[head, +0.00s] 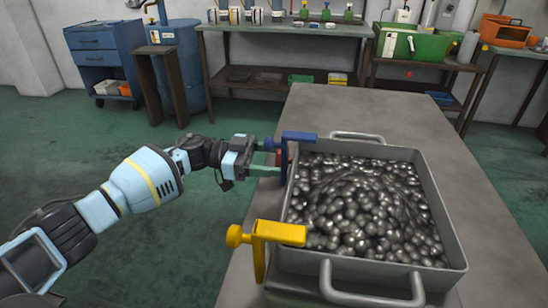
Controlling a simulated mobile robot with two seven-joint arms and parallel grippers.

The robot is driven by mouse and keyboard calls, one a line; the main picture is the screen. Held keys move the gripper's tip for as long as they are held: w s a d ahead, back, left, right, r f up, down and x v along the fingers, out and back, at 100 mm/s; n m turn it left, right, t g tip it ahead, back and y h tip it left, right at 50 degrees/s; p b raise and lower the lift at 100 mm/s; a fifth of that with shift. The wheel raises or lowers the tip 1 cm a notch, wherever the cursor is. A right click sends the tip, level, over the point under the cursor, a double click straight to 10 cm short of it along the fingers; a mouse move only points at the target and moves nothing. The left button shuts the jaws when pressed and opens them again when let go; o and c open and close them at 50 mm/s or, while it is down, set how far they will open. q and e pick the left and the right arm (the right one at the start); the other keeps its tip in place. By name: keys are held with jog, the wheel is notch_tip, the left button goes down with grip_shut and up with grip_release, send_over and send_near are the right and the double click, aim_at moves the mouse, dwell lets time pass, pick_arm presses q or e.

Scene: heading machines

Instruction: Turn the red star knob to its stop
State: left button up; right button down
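A steel tray (462,255) filled with shiny dark metal balls stands on the grey table. A blue clamp (300,136) and a yellow clamp (279,232) sit on its left wall. My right gripper is not in view.
The yellow clamp's knob sticks out left, nearer to me. The tray has raised handles at the front (372,298) and back. The grey table (495,245) is bare right of the tray. Workbenches, a blue drawer cabinet (92,50) and a blue drum stand behind.

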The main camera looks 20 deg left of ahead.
pick_arm(q)
jog(key=shift+m, duration=2.2)
jog(key=o, duration=1)
jog(key=shift+a, duration=0.15)
jog(key=shift+b+v, duration=0.4)
jog(key=shift+v, duration=3.45)
